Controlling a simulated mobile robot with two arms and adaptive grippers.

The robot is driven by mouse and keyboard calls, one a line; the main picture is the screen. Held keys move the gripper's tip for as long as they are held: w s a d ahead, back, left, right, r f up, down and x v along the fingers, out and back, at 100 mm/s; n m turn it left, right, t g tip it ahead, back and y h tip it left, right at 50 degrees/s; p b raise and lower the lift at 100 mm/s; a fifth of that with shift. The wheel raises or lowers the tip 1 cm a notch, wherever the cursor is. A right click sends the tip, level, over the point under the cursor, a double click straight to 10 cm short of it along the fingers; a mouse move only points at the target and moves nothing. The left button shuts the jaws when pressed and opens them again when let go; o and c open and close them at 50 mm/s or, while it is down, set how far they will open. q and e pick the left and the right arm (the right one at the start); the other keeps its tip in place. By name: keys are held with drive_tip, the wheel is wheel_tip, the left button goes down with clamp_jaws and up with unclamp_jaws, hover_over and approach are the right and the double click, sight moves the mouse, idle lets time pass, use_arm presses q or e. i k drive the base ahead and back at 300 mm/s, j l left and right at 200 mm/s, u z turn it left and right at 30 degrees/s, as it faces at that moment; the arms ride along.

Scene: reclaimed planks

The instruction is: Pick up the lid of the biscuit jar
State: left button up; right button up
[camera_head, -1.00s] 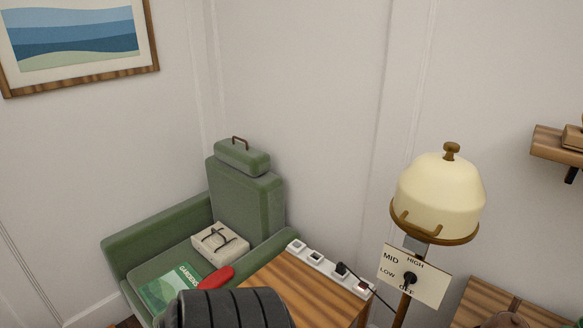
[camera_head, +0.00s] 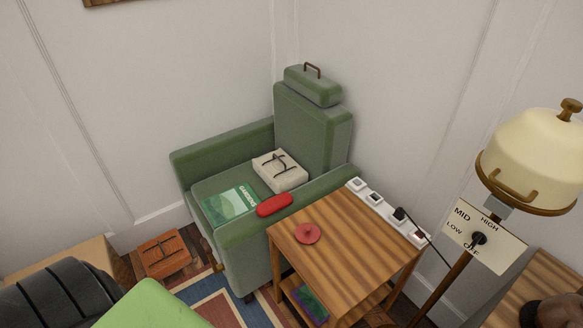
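I see no jar that I can make out as the biscuit jar. A flat round red piece (camera_head: 307,234) with a small mark or knob at its middle lies on the striped wooden side table (camera_head: 345,250); I cannot tell whether it is a lid. Neither gripper's fingers show. A dark ribbed part of my arm fills the lower left corner.
A green armchair (camera_head: 240,245) holds a book (camera_head: 231,205), a cream bundle (camera_head: 280,170) and a red case (camera_head: 275,204). A power strip (camera_head: 388,213) edges the table. A lamp (camera_head: 530,150) stands right. A brick-coloured box (camera_head: 164,254) sits on the floor.

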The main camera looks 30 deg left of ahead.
sight(305, 233)
drive_tip(key=u, duration=0.9)
drive_tip(key=z, duration=2.65)
drive_tip(key=l+u, duration=0.15)
drive_tip(key=u, duration=0.3)
drive_tip(key=l+u, duration=0.1)
drive_tip(key=u, duration=0.35)
drive_tip(key=k+l+u, duration=0.1)
drive_tip(key=u, duration=0.3)
drive_tip(key=k+u, duration=0.1)
drive_tip(key=u, duration=0.35)
drive_tip(key=l, duration=0.1)
